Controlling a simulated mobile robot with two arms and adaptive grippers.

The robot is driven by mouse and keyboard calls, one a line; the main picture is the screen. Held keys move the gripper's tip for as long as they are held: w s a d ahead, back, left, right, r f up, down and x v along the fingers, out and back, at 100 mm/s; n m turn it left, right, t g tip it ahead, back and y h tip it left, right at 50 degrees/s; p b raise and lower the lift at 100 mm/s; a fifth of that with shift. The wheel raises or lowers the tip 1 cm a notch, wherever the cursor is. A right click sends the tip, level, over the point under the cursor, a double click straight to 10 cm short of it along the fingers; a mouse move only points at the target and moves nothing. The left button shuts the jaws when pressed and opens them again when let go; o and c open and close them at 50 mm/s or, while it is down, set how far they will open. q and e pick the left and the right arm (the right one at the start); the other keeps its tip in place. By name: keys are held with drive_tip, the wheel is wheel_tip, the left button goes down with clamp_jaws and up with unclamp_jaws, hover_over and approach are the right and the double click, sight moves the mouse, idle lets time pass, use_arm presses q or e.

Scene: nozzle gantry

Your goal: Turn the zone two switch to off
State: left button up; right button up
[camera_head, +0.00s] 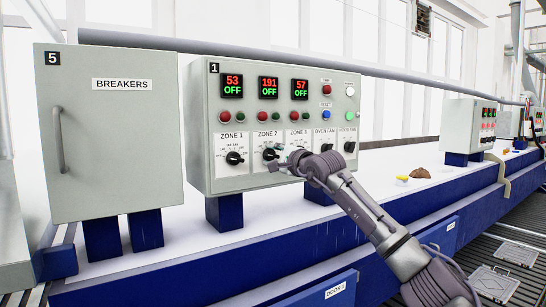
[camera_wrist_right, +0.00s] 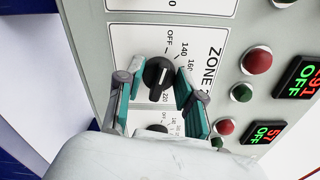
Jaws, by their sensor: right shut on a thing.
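The zone two switch (camera_head: 270,154) is a black rotary knob on the grey control panel, under the display reading 191 OFF. The knob also shows in the right wrist view (camera_wrist_right: 158,74), with a white mark on its face and a dial of OFF, 140, 160 and 220 around it. I cannot tell exactly which setting the mark points to. My right gripper (camera_head: 280,160) is at this knob. In the right wrist view its fingers (camera_wrist_right: 157,87) are on either side of the knob, shut on it. My left gripper is in neither view.
The zone one knob (camera_head: 235,158) is close on the left, and the oven fan knob (camera_head: 326,148) is to the right. Red and green buttons sit above. A breakers cabinet (camera_head: 112,135) stands left of the panel. Blue supports carry the panel above a white surface.

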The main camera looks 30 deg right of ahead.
drive_tip(key=shift+f, duration=0.1)
idle(0.3)
drive_tip(key=o, duration=1.1)
drive_tip(key=shift+o, duration=0.2)
drive_tip(key=s, duration=1.2)
